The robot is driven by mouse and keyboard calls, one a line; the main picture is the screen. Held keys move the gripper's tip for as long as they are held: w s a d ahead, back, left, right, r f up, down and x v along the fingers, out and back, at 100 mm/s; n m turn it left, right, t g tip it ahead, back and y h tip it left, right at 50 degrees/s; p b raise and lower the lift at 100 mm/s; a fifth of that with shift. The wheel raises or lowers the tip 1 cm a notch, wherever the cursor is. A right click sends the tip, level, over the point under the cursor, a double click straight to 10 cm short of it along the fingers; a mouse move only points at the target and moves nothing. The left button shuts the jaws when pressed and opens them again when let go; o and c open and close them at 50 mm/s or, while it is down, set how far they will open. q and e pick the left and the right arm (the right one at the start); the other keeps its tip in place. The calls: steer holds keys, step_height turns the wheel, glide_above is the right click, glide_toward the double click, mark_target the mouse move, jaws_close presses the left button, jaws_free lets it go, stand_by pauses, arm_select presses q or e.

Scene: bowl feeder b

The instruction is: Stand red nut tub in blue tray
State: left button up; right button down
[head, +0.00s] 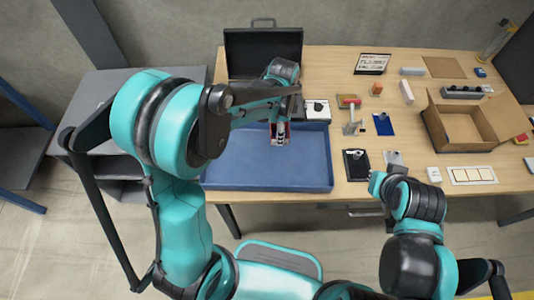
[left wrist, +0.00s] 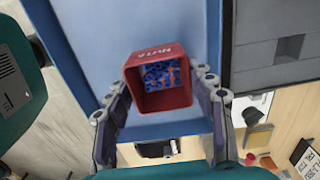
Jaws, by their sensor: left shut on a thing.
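The red nut tub (left wrist: 170,102), lettered on its side and holding blue nuts, is between the fingers of my left gripper (left wrist: 160,82). The gripper is shut on it. In the head view the tub (head: 280,138) shows below my left gripper (head: 281,118), partly hidden by it, over the far part of the blue tray (head: 265,178). The tray's rim (left wrist: 62,50) passes beside the tub in the left wrist view. I cannot tell whether the tub touches the tray floor. My right gripper (head: 380,182) is near the table's front edge, apart from the tub; its fingers are unclear.
An open black case (head: 262,50) stands behind the tray. A cardboard box (head: 462,128) is at the right. Small items, including a black clipboard (head: 356,164) and a blue card (head: 383,124), lie right of the tray. The tray's visible floor is otherwise clear.

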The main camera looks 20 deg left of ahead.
arm_select(q)
steer(key=s+a+f, duration=0.2)
steer(key=s, duration=0.1)
steer(key=s+f+b, duration=0.1)
steer(key=shift+s+a+f, duration=0.15)
steer(key=shift+s+a, duration=0.1)
steer(key=shift+a, duration=0.15)
step_height(320, 180, down, 4)
steer(key=shift+f+b, duration=0.1)
steer(key=shift+b, duration=0.9)
steer(key=o, duration=0.7)
steer(key=shift+f, duration=0.1)
steer(key=o, duration=0.4)
steer(key=shift+o, duration=0.2)
steer(key=shift+r, duration=0.2)
